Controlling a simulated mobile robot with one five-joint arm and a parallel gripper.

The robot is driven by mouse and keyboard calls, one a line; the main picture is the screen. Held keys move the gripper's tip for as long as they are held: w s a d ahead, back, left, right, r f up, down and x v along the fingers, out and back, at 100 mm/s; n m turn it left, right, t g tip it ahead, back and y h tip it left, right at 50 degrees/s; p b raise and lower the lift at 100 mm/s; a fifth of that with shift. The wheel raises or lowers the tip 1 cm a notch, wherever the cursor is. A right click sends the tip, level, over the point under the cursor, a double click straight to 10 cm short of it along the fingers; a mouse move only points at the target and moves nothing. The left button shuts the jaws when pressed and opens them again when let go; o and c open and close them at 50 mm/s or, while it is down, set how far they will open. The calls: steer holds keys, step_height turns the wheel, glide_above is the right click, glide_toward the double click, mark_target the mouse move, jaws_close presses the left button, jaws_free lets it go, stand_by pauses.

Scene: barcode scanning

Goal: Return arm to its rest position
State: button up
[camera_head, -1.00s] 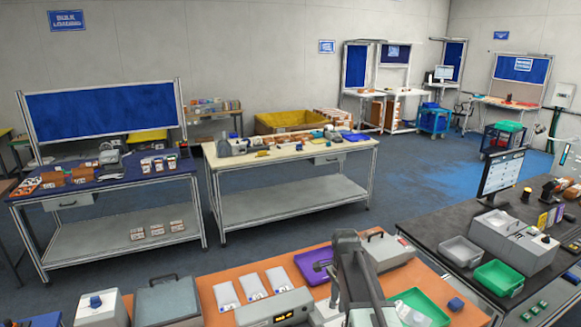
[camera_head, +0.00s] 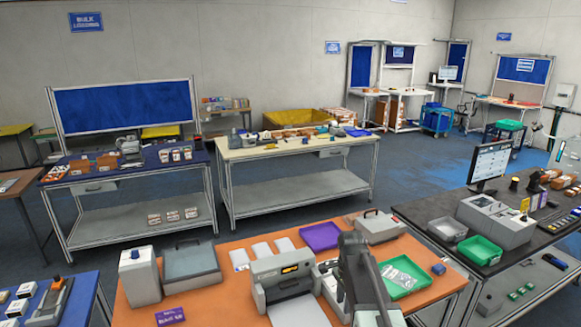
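My grey arm (camera_head: 362,278) rises from the bottom edge, right of the middle, in the head view. It stands in front of the orange-topped table (camera_head: 225,288) and covers part of it. The arm looks folded, with its upper end near the table's far side. I cannot make out the gripper's fingers or anything held in them.
On the orange table are a grey printer-like machine (camera_head: 284,268), a purple tray (camera_head: 320,236), a green tray (camera_head: 400,277), and grey boxes. A dark bench with a monitor (camera_head: 491,165) stands right. Two worktables stand behind. Open blue floor lies at right centre.

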steer(key=s+f+n+b, duration=0.9)
steer(key=s+f+n, duration=0.1)
steer(key=s+n, duration=0.3)
steer(key=shift+f+n+b, duration=0.2)
steer(key=shift+n+b, duration=0.2)
steer(key=shift+s, duration=0.1)
stand_by(0.4)
